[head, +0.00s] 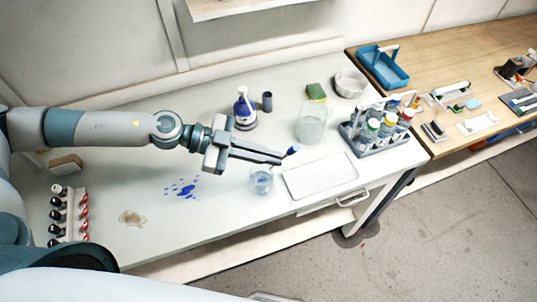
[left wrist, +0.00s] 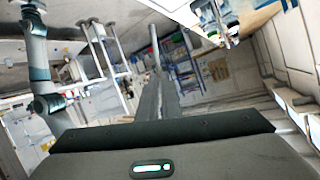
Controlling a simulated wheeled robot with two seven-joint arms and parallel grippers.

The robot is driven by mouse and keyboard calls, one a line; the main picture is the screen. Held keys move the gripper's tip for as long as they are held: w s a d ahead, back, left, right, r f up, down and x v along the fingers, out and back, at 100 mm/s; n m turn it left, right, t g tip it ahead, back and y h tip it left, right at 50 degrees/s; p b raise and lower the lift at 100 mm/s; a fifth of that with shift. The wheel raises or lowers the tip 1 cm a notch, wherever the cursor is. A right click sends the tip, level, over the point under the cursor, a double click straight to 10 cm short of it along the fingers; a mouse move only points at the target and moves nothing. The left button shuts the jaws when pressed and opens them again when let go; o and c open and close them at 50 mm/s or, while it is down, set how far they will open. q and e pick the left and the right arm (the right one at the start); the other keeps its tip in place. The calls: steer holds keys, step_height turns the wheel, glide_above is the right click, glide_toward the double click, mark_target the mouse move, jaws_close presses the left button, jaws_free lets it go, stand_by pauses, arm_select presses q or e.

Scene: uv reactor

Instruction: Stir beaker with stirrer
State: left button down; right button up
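The clear glass beaker (head: 261,181) stands on the white bench, with a pale bluish content low inside. My left gripper (head: 279,159) reaches in from the left, just above and behind the beaker. In the left wrist view the fingers (left wrist: 158,85) lie nearly together around a thin upright piece. My right gripper does not show clearly.
A white tray (head: 320,176) lies right of the beaker. A larger glass vessel (head: 311,124) and a bottle rack (head: 378,135) stand behind it. A blue-labelled bottle (head: 244,110) is behind my gripper.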

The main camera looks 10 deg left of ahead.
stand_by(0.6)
arm_select(q)
steer(key=shift+r, duration=2.55)
steer(key=shift+f, duration=0.1)
